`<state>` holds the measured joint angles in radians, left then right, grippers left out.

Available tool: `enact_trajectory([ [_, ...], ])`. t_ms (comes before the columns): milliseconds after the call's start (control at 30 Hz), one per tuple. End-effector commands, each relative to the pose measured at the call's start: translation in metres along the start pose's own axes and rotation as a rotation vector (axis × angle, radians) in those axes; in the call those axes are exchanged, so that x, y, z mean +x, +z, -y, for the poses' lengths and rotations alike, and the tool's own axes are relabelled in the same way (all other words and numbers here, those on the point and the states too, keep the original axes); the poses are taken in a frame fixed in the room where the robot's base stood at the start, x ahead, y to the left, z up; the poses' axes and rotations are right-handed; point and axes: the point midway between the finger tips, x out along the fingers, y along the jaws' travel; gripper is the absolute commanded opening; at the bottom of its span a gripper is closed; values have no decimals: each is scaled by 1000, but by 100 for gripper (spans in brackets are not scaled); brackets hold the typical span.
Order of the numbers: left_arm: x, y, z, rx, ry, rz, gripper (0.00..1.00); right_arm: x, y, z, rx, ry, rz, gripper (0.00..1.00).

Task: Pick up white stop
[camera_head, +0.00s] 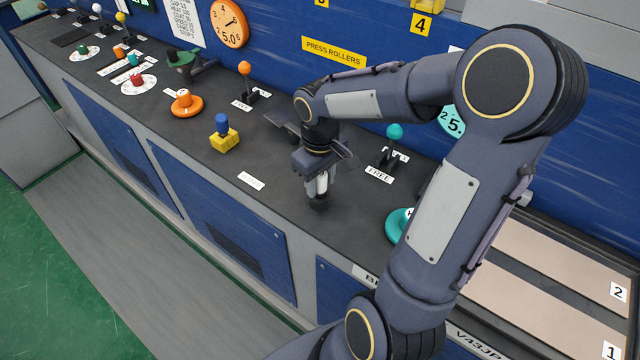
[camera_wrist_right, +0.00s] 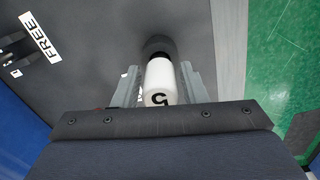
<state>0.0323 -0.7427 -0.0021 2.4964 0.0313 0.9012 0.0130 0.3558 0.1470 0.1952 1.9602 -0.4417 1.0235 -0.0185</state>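The white stop (camera_wrist_right: 160,82) is a small white cylinder with a black number that looks like a 5, and a dark end below. In the head view it shows in part (camera_head: 318,184) under my right gripper (camera_head: 319,187), above the dark counter. In the right wrist view my right gripper (camera_wrist_right: 163,84) has one finger on each side of the stop. A narrow gap seems to show beside the stop, so the fingers look open around it. Whether the stop touches the counter is hard to tell. My left gripper is not in view.
The dark counter (camera_head: 275,215) holds a yellow block with a blue knob (camera_head: 224,138), an orange dial (camera_head: 185,103), a teal-knobbed lever (camera_head: 393,133) by a FREE label (camera_head: 380,175), and a teal dial (camera_head: 399,224). A blue wall (camera_head: 283,60) stands behind.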

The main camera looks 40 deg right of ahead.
Motion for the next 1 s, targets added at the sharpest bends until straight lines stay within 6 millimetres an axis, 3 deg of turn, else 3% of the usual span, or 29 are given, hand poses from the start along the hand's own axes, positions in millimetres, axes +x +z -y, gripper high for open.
enact_trajectory([
  [33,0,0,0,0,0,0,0,0,0,0,0,0,0,32],
  [267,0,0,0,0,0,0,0,0,0,0,0,0,-1,3],
  [667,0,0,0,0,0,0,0,-10,-1,0,1,1,-3,3],
  [833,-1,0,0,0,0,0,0,-35,-1,0,-1,2,-6,3],
  [1000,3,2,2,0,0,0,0,-64,17,21,-3,3,-9,3],
])
